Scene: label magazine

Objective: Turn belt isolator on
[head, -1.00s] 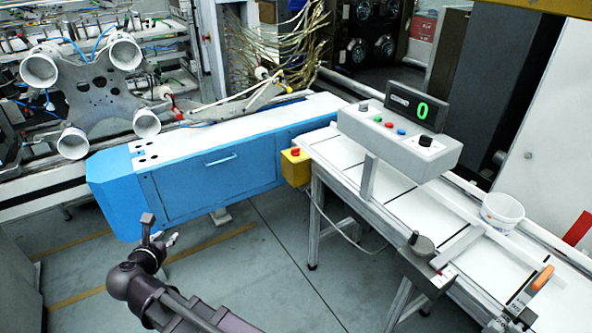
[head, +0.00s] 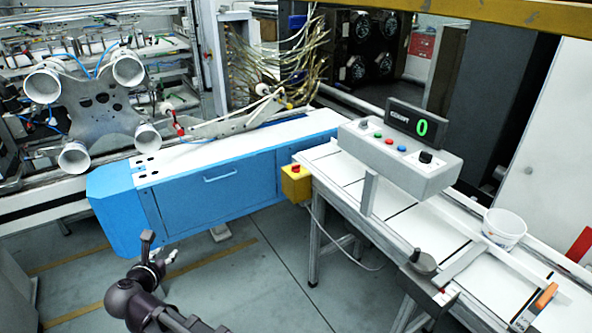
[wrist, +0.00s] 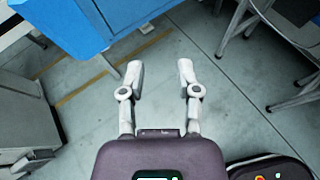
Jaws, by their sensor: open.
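A grey control box (head: 385,162) stands on a post over the conveyor. It carries a black rotary knob (head: 425,157), several coloured buttons and a display (head: 418,124) reading a green 0. A dark unit with a round grey knob (head: 424,262) is fixed at the conveyor's near side. I cannot tell from any label which of these is the belt isolator. My gripper (head: 172,255) is low at the left, far from both, in front of the blue cabinet. In the wrist view my gripper (wrist: 160,70) is open and empty above the floor.
A yellow box with a red button (head: 296,182) sits beside the blue cabinet (head: 215,190). The floor between is clear.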

